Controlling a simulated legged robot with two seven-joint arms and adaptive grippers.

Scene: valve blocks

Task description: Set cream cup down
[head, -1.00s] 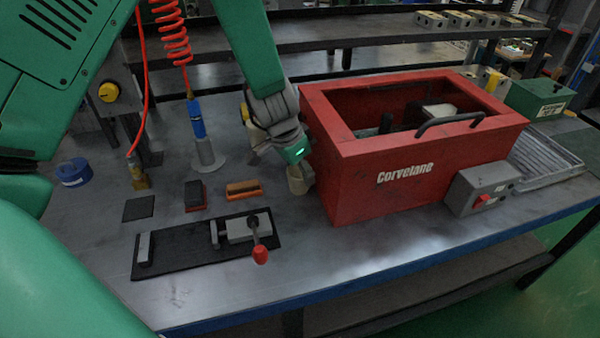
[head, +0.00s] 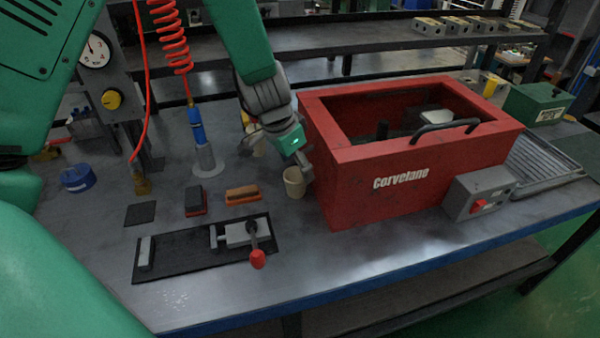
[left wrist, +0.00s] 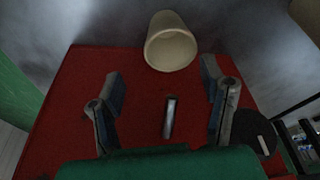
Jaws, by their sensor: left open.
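The cream cup (head: 295,182) stands upright on the grey bench, close to the left end of the red box. My left gripper (head: 298,158) is just above and behind it, open and apparently clear of it. In the left wrist view the two fingers (left wrist: 162,72) are spread with nothing between them. The cup (left wrist: 171,46) shows there beyond the fingertips, its mouth partly facing the camera. The head view partly hides the fingers. My right gripper is not in view.
The red box (head: 425,180) with a dark handle stands right of the cup. A black plate (head: 180,252) with a clamp lies front left. A brown-topped block (head: 242,194) and a dark block (head: 196,201) lie left of the cup. Bench in front of the cup is clear.

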